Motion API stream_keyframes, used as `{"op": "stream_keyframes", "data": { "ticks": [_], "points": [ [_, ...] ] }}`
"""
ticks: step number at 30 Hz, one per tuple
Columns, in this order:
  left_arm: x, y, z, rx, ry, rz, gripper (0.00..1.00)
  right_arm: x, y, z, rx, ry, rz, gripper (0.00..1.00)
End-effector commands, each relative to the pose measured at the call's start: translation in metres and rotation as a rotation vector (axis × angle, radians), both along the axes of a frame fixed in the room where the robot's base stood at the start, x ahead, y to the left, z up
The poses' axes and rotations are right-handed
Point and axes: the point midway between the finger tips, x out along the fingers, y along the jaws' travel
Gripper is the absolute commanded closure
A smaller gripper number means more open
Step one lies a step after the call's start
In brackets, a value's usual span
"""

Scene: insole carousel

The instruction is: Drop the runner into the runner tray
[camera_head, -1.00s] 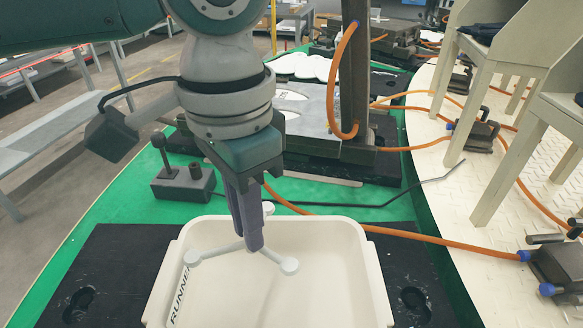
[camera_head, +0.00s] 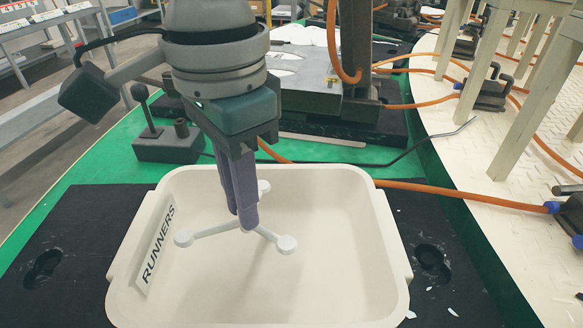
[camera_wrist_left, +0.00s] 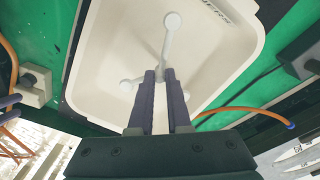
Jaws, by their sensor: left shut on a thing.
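The runner (camera_head: 208,231) is a white three-armed piece with round knobs at its ends. My left gripper (camera_head: 247,222) is shut on the runner near its middle, with its fingers pointing down. The runner tray (camera_head: 345,232) is a cream bin with a "RUNNERS" label on its left inner wall. The runner is over the inside of the tray; I cannot tell its exact height above the floor. In the left wrist view the runner (camera_wrist_left: 166,45) sticks out past the fingertips (camera_wrist_left: 160,75) over the tray (camera_wrist_left: 108,62). My right gripper is not in view.
The tray sits on a black mat (camera_head: 75,235) on a green table. Behind it are a control box with a lever (camera_head: 168,143) and a metal post (camera_head: 357,60).

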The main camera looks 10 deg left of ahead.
Motion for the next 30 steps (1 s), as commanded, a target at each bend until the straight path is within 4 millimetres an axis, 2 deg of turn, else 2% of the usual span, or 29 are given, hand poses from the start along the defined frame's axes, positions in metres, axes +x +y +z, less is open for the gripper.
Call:
{"op": "stream_keyframes", "data": {
  "ticks": [4,5,13,23,26,30],
  "points": [
    [0.0,0.0,0.001,0.0,0.0,0.0,1.0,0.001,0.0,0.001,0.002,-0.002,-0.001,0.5],
    [0.0,0.0,0.001,0.0,0.0,0.0,0.81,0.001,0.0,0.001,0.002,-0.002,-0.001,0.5],
    [0.0,0.0,0.001,0.0,0.0,0.0,0.51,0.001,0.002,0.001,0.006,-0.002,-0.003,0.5],
    [0.0,0.0,0.006,-0.002,-0.001,0.0,0.49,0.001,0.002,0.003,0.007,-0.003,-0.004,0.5],
    [0.0,-0.001,0.02,-0.003,-0.002,-0.001,0.49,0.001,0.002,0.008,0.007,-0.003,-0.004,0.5],
    [0.001,0.0,0.05,-0.003,-0.003,-0.002,0.49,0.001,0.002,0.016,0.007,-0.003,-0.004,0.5]
  ]
}}
